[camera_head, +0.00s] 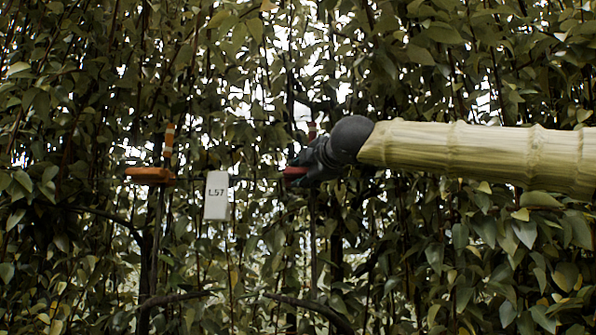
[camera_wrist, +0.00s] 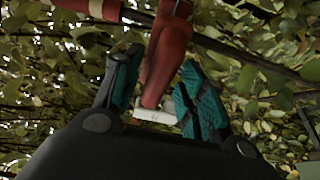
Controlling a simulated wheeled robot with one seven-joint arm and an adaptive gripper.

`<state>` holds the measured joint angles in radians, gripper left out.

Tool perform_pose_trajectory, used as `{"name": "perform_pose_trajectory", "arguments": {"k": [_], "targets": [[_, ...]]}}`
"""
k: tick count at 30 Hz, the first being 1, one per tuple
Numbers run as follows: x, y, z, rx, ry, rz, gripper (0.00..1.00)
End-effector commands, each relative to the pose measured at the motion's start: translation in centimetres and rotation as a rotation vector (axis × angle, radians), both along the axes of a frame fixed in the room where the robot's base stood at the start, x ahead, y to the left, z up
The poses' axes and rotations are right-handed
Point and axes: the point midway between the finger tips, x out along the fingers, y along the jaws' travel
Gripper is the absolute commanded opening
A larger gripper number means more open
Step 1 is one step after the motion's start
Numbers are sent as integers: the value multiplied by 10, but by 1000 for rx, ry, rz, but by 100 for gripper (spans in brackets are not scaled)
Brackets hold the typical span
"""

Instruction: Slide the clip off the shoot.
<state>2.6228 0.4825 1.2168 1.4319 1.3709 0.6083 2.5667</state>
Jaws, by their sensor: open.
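A red clip (camera_wrist: 168,60) fills the space between the two teal-padded fingers of my gripper (camera_wrist: 160,64) in the wrist view. My gripper is open around it. A pale piece (camera_wrist: 155,116) shows at the clip's near end, close to the palm. The clip's upper end meets a thin dark shoot (camera_wrist: 235,52) that slants down to the right. In the head view my gripper (camera_head: 308,164) is dark and partly hides the red clip (camera_head: 295,172). I cannot tell whether either finger touches the clip.
An orange clip (camera_head: 151,175) sits on another stem at left, below an orange-and-white banded piece (camera_head: 169,145). A white tag (camera_head: 216,195) reading L57 hangs between it and my gripper. Dense leaves surround everything.

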Motion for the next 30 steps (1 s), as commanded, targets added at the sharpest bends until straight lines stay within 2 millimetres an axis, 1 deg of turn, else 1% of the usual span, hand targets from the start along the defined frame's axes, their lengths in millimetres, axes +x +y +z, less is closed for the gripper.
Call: {"name": "perform_pose_trajectory", "arguments": {"k": [1,3,9,15,23,27,30], "targets": [[8,3,4,0,1,-1,41],[18,6,4,0,0,-2,41],[38,13,3,0,-1,-3,41],[46,17,1,-1,-1,-3,41],[46,17,0,-1,-1,-3,41],[46,17,0,-1,-1,-3,16],[46,17,0,-1,-1,-3,0]]}}
